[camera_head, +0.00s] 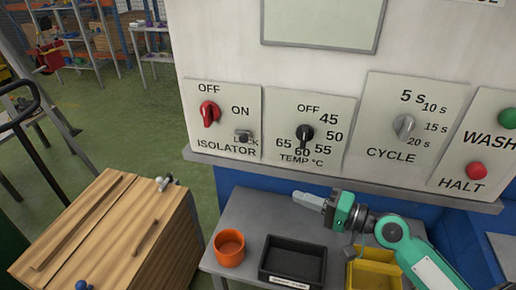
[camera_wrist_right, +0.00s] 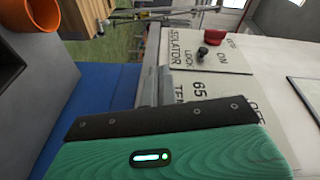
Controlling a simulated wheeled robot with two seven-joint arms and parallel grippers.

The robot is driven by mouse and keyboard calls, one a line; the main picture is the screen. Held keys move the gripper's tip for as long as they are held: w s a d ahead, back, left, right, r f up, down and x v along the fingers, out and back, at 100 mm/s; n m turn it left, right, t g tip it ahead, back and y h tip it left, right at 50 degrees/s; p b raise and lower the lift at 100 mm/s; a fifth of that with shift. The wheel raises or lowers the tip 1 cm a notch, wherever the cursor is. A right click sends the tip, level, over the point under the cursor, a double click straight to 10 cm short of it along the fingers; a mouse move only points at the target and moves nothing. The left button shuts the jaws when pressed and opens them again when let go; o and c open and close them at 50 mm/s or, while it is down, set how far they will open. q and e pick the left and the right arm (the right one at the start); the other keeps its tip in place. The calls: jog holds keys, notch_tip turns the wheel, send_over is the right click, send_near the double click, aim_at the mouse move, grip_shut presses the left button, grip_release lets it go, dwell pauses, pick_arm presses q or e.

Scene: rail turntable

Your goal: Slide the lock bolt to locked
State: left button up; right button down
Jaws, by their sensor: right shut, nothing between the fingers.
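The lock bolt (camera_head: 243,136) is a small grey and dark slider on the isolator plate (camera_head: 230,151). It sits below ON and covers part of the word LOCK. In the right wrist view its dark knob (camera_wrist_right: 203,51) shows beside the fully readable word LOCK. The red isolator switch (camera_head: 209,113) is up and to the left of the bolt. My right gripper (camera_head: 308,200) is shut and empty, below the panel and right of the bolt, clearly apart from it. My left gripper is not in view.
A ledge (camera_head: 340,184) runs under the panel. Below it a grey table (camera_head: 247,205) holds an orange pot (camera_head: 229,247), a black tray (camera_head: 292,262) and a yellow bin (camera_head: 374,272). A wooden crate (camera_head: 110,230) stands at lower left. The space before the isolator plate is clear.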

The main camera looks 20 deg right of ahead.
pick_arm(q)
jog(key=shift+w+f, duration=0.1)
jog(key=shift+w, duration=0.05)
pick_arm(e)
notch_tip(320, 180, up, 7)
jog(key=d+m+t+y, duration=0.1)
jog(key=m+t, duration=0.1)
jog(key=m, duration=0.1)
jog(key=shift+w+d, duration=0.35)
jog(key=shift+w, duration=0.1)
jog(key=shift+f, duration=0.1)
jog(key=p, duration=0.8)
send_near(247, 141)
jog(key=x, duration=0.5)
jog(key=shift+w+a, duration=0.15)
jog(key=shift+w, duration=0.15)
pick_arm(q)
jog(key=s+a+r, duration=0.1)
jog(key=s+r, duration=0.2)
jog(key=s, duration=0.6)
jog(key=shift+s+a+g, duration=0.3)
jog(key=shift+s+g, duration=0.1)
pick_arm(e)
jog(key=shift+w+a, duration=0.4)
jog(key=shift+w, duration=0.05)
pick_arm(q)
jog(key=shift+p, duration=0.3)
